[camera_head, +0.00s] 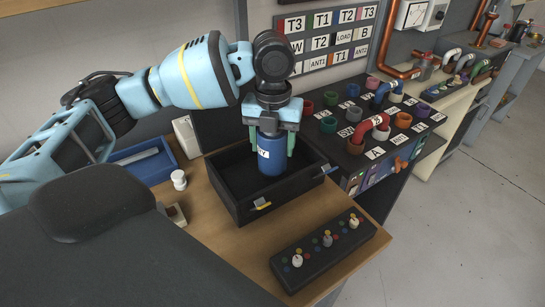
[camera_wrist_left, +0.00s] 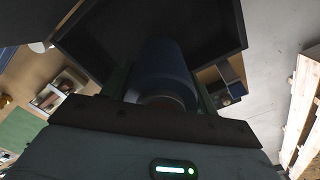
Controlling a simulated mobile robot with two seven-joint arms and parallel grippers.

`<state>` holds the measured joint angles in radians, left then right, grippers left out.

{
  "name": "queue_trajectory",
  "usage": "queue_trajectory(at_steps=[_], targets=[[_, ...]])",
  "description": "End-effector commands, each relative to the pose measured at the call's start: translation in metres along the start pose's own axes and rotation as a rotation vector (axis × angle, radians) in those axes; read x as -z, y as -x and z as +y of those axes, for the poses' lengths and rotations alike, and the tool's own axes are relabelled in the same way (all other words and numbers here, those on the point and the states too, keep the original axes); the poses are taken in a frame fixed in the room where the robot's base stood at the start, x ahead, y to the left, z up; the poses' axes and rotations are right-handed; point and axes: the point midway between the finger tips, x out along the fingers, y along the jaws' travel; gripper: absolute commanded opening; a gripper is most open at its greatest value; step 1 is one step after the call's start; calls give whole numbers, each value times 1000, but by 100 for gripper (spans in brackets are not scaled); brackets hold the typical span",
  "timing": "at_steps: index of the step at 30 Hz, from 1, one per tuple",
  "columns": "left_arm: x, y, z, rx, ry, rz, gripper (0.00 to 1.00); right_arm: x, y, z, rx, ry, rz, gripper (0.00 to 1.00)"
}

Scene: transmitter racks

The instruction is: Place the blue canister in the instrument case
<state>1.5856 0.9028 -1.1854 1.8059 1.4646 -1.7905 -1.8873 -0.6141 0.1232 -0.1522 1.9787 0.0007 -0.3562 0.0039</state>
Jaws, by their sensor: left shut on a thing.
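The blue canister (camera_head: 271,160) is upright with a white label on its side. My left gripper (camera_head: 271,143) is shut on it from above, with green-sided fingers on either side. My right gripper is not in view.
A black control box (camera_head: 322,251) with small toggles stands on the bench in front. A blue tray (camera_head: 143,161) and a white round knob (camera_head: 178,180) lie left of the case. A panel of coloured sockets (camera_head: 370,115) stands at the right. The bench around the front of the case is partly clear.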

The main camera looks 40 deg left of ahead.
Motion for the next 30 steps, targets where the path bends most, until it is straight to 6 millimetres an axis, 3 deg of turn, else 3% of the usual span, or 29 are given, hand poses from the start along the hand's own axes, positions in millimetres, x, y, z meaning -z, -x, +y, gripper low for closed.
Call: queue_trajectory(at_steps=[8,16,28,29,30], targets=[[0,-6,0,2,0,-4,28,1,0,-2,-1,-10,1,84],[0,-39,0,1,0,-2,28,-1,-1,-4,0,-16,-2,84],[0,-43,0,2,0,-4,28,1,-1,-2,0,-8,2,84],[0,-43,0,2,0,-4,62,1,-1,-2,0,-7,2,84],[0,-43,0,2,0,-4,67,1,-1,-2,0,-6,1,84]])
